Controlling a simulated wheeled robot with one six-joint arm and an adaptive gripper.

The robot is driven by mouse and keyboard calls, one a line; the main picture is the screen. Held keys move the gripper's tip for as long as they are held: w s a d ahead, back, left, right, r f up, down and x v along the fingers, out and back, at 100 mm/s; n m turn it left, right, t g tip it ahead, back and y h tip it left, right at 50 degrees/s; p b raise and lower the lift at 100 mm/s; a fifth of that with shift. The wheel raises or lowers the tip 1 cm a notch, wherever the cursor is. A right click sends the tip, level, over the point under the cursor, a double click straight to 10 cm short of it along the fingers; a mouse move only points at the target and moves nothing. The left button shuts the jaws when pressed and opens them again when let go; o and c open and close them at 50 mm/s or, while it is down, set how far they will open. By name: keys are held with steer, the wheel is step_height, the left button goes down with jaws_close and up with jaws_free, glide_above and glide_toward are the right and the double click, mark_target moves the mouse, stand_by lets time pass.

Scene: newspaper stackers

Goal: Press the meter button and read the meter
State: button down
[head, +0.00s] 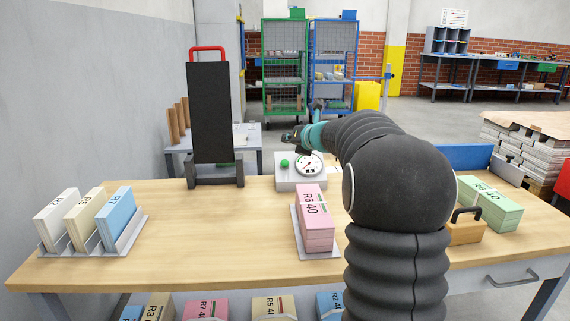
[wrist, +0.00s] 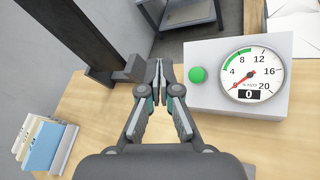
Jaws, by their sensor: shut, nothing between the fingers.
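The meter (head: 309,165) is a white box at the back middle of the wooden table, with a round dial and a green button (head: 285,163) on its left. In the wrist view the meter (wrist: 225,103) stands at the right, and its green button (wrist: 198,74) is in plain sight. The dial (wrist: 251,75) has a green band at the upper left, a red needle pointing lower left near 0, and a small display reading 0. My gripper (wrist: 159,65) is shut and empty, left of the button and apart from it in the picture. In the head view my gripper (head: 291,138) shows above the button.
A pink bundle marked R6 40 (head: 315,215) lies on a tray in front of the meter. A black upright stand (head: 209,115) is at the left. Racked bundles (head: 97,222) sit at the far left. The table's left middle is clear.

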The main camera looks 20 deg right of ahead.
steer(key=b, duration=0.4)
glide_above(287, 174)
steer(key=s, duration=0.2)
steer(key=f, duration=0.5)
steer(key=shift+a+f, duration=0.3)
steer(key=shift+w+d+f, duration=0.15)
steer(key=shift+w+f, duration=0.5)
steer(key=shift+f, duration=0.25)
steer(key=shift+f, duration=0.15)
steer(key=shift+w+f+b, duration=0.2)
steer(key=shift+b, duration=0.1)
steer(key=shift+w+d+f, duration=0.15)
steer(key=shift+w+f, duration=0.05)
steer(key=shift+f, duration=0.25)
stand_by(0.7)
steer(key=shift+s+r+p, duration=0.4)
steer(key=shift+r+p, duration=0.05)
steer(key=shift+r, duration=0.3)
steer(key=shift+r, duration=0.1)
